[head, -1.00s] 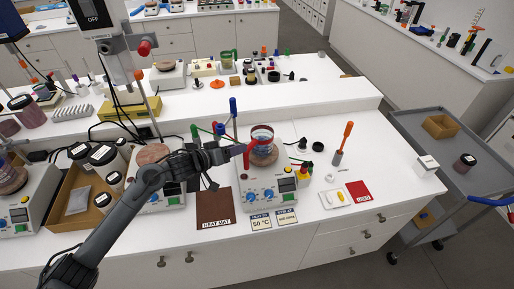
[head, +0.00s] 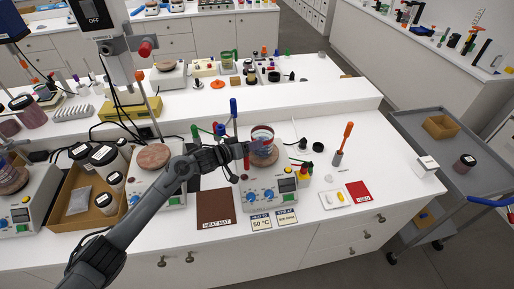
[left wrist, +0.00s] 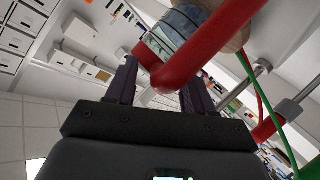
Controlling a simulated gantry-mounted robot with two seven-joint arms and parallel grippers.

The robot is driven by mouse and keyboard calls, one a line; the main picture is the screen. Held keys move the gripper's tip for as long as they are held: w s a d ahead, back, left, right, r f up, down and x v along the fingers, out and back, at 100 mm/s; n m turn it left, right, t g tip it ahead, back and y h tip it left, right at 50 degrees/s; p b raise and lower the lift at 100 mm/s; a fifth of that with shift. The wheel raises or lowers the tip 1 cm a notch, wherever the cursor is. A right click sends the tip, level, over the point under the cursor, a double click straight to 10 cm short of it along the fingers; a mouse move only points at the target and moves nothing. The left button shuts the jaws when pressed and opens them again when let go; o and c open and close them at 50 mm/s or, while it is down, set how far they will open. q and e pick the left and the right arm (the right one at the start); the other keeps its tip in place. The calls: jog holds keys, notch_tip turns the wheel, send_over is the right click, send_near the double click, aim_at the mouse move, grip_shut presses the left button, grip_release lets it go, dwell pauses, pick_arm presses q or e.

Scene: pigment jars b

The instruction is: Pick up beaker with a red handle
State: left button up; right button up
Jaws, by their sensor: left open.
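The clear beaker (head: 262,141) with bluish and red bands stands on the hot plate's round top in the head view. Its red handle (left wrist: 205,45) crosses the upper middle of the left wrist view; in the head view it is mostly hidden behind my gripper. The beaker's glass (left wrist: 178,28) shows behind the handle. My left gripper (head: 244,151) is at the beaker's left side, at the handle. In the left wrist view its two dark fingers (left wrist: 160,85) are apart, with the handle's bend between them; I cannot tell whether they touch it. My right gripper is not in view.
The hot plate (head: 262,190) with blue knobs carries the beaker. A cardboard tray with jars (head: 104,202) is at left.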

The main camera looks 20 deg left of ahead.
pick_arm(q)
jog(key=shift+c, duration=0.5)
grip_shut()
jog(key=shift+r, duration=0.1)
